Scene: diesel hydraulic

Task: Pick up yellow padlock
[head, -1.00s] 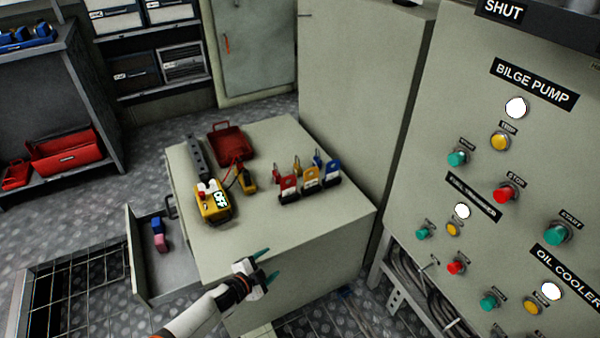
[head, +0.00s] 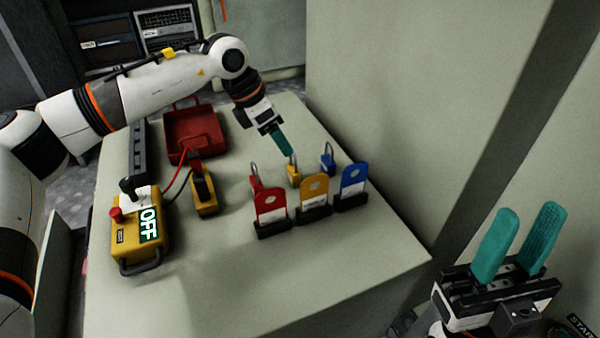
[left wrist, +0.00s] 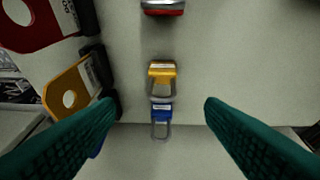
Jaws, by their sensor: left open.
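The yellow padlock (head: 293,173) stands on the grey cabinet top, between a red padlock (head: 255,183) and a blue padlock (head: 327,158). My left gripper (head: 283,145) is just above and behind the yellow padlock, pointing down, and looks empty. In the left wrist view the yellow padlock (left wrist: 162,71) lies between the open teal fingers (left wrist: 160,108), slightly above the line of their tips. The blue padlock (left wrist: 161,112) sits close below it and the red padlock (left wrist: 163,7) at the top edge. My right gripper (head: 518,245) is open and empty at the lower right.
Red, yellow (head: 313,197) and blue lockout tags stand upright in black holders in front of the padlocks. The front cabinet top is clear.

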